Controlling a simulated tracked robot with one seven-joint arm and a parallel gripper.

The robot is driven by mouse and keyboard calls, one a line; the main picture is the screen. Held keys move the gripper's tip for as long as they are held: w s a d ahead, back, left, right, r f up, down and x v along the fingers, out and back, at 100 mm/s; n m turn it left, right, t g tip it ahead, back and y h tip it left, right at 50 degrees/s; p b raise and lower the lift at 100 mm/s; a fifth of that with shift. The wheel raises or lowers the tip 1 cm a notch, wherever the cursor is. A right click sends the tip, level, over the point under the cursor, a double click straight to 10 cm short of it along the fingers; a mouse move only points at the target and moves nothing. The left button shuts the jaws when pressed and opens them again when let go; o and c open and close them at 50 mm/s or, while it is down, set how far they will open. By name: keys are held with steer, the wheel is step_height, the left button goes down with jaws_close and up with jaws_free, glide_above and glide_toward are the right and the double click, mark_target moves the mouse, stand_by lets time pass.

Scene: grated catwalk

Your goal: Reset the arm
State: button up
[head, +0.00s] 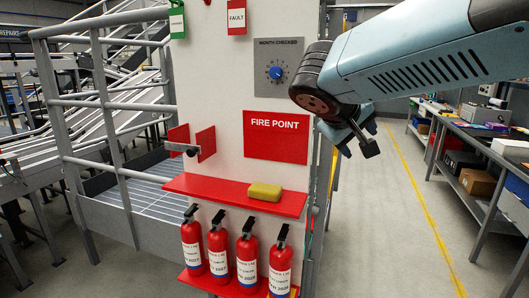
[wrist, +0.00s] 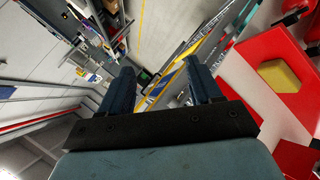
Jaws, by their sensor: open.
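My arm reaches in from the top right of the head view. My gripper (head: 358,142) is beside the right edge of the white fire point panel (head: 218,110), pointing away and partly hidden behind my wrist. In the wrist view my gripper (wrist: 162,75) has its two dark blue fingers apart, with nothing between them. Beyond the fingers are the floor and a railing.
A yellow sponge-like block (head: 265,193) lies on the red shelf (head: 230,192). Several fire extinguishers (head: 248,258) stand below. A dial box (head: 278,67) is on the panel. Railings (head: 110,120) stand left; a workbench (head: 480,150) stands right. The aisle between is clear.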

steer(key=s+d+f+m+g+y, duration=0.2)
steer(key=s+d+f+m+y, duration=0.2)
steer(key=s+f+y, duration=0.3)
steer(key=shift+s+d+f, duration=0.15)
steer(key=shift+s+f, duration=0.9)
steer(key=shift+s, duration=1.55)
